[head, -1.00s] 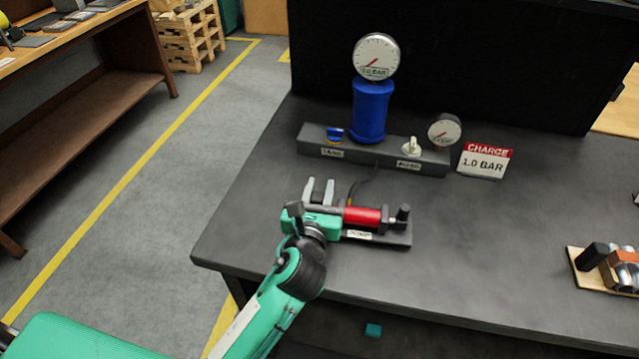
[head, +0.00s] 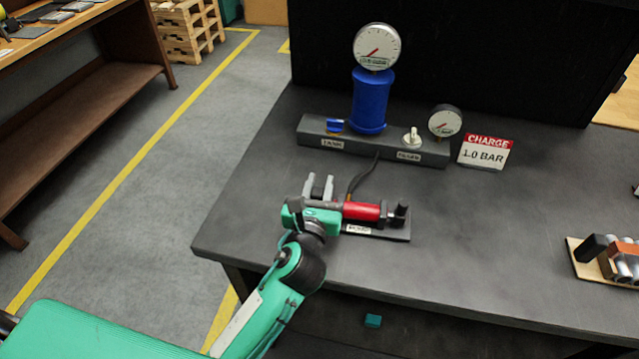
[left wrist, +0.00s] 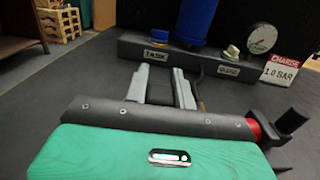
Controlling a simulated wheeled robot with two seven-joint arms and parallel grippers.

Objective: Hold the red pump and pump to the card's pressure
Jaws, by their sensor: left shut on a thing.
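The red pump (head: 361,211) lies on a dark base plate near the table's front left edge, with a black end piece at its right. In the left wrist view the fingers (left wrist: 160,88) show, and a little red of the pump at the right. The card (head: 486,152) reads CHARGE 1.0 BAR. A large gauge (head: 377,46) sits on the blue tank (head: 371,100); its needle points lower left. My right gripper is not in view.
A dark manifold block (head: 372,147) carries a blue knob (head: 334,125), a white knob (head: 412,137) and a small gauge (head: 445,121). A dark hose runs from it to the pump. A wooden board with parts (head: 580,262) is at the right. The middle of the table is clear.

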